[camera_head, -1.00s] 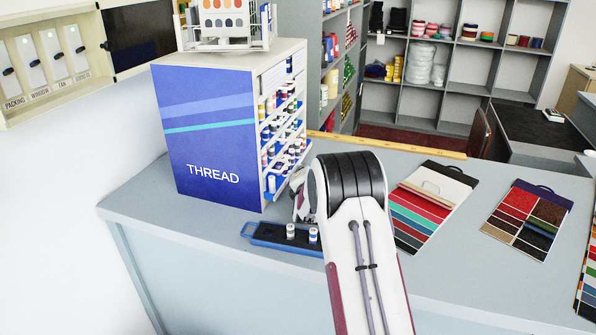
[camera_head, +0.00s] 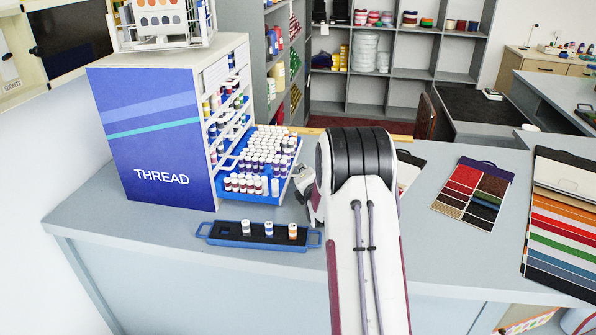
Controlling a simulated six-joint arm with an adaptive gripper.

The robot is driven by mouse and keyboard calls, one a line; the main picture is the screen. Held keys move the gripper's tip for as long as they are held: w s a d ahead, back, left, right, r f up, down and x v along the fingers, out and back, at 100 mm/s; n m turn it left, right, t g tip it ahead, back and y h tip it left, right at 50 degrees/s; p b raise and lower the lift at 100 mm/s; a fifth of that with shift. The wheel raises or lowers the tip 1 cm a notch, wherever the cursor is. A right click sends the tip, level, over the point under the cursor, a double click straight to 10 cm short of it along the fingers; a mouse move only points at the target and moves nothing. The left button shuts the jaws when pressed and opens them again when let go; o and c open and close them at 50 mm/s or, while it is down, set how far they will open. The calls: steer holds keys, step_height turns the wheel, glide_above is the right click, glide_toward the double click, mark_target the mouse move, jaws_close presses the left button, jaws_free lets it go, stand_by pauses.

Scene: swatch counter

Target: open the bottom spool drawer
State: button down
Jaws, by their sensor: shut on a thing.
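The thread cabinet (camera_head: 155,150) is a white box with a blue side marked THREAD, standing on the counter. Its bottom spool drawer (camera_head: 276,192) is blue, full of spools in rows, and stands well out from the cabinet toward the right. My gripper (camera_head: 303,188) is at the drawer's front end, shut on it. The grip itself is small and partly hidden by my arm, so the handle cannot be made out. The tiers above the drawer sit inside the cabinet.
A blue-handled black tray (camera_head: 228,232) with several spools lies in front of the drawer. Swatch boards (camera_head: 472,193) lie to the right. A wooden yardstick (camera_head: 402,138) runs along the counter's back edge. A swatch rack (camera_head: 165,35) stands on the cabinet. The front counter is mostly clear.

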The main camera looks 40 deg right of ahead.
steer(key=shift+f, duration=0.15)
steer(key=c, duration=2.2)
jaws_free()
steer(key=shift+s, duration=0.1)
steer(key=shift+v, duration=5.9)
